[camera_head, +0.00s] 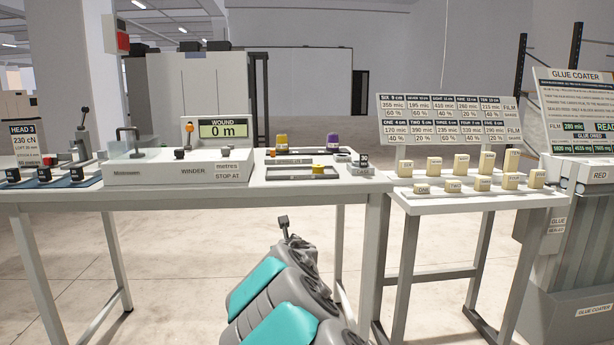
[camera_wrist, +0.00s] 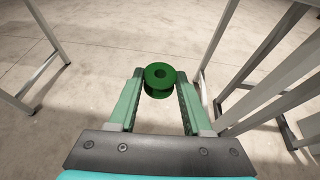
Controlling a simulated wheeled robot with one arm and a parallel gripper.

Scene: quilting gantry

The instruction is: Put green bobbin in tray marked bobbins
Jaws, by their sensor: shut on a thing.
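The green bobbin (camera_wrist: 160,88) is held between the fingertips of my gripper (camera_wrist: 160,76) in the wrist view, with its round flange and centre hole facing the camera. Bare floor shows beyond it. In the head view my arm is low in front of the bench, and the bobbin cannot be made out there. A shallow grey tray (camera_head: 281,174) on the bench holds a yellow bobbin (camera_head: 318,169). A dark tray (camera_head: 300,152) behind it has a yellow spool (camera_head: 281,141) and a purple spool (camera_head: 332,140). I cannot read a bobbins mark on either.
The winder (camera_head: 190,169) stands on the bench left of the trays, its display reading 0 m. A small grey device (camera_head: 361,168) is at their right. A lower table (camera_head: 470,203) with several cream blocks stands further right. Bench legs flank my gripper in the wrist view.

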